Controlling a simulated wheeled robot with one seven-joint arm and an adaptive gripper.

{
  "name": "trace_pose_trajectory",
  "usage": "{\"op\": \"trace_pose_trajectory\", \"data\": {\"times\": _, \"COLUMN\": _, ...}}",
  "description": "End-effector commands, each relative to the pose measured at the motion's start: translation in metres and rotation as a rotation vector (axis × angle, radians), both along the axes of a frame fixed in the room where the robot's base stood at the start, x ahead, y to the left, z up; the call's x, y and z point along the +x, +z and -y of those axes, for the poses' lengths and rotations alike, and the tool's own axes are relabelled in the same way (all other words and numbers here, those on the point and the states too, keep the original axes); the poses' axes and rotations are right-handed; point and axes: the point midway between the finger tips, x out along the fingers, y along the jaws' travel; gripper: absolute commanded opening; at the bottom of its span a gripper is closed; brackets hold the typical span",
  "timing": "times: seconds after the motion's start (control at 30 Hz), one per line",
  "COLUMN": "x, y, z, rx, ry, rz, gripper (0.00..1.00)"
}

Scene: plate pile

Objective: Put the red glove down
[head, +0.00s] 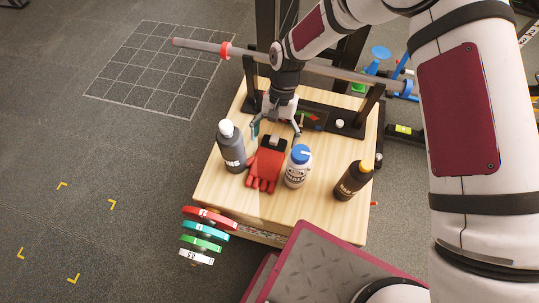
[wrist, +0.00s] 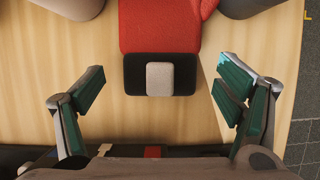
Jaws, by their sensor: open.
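The red glove (head: 265,168) lies on the wooden table top between a grey bottle and a white tub with a blue lid. Its black cuff with a grey tab points toward my gripper. In the wrist view the glove (wrist: 160,25) is at the top centre, with the black cuff and tab below it. My gripper (head: 275,130) is above the table at the cuff end of the glove. In the wrist view my gripper (wrist: 158,92) is open, its green-padded fingers wide apart on either side of the cuff and not touching it. Nothing is held between them.
The grey bottle (head: 231,148) stands left of the glove, the blue-lidded tub (head: 298,167) close on its right. A dark bottle with a yellow cap (head: 352,181) stands farther right. A bar (head: 310,67) on a black rack crosses behind. Coloured plates (head: 206,236) sit at the front left.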

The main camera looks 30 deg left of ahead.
Motion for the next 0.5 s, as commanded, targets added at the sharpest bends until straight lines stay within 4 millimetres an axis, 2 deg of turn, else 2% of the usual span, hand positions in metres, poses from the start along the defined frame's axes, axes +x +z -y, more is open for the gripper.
{"op": "trace_pose_trajectory", "data": {"times": 0.27, "x": -0.0026, "y": -0.0058, "z": 0.0002, "rx": 0.001, "ry": 0.001, "rz": 0.001, "gripper": 0.86}}
{"op": "trace_pose_trajectory", "data": {"times": 0.5, "x": -0.0026, "y": -0.0057, "z": 0.0003, "rx": 0.000, "ry": 0.000, "rz": 0.000, "gripper": 0.34}}
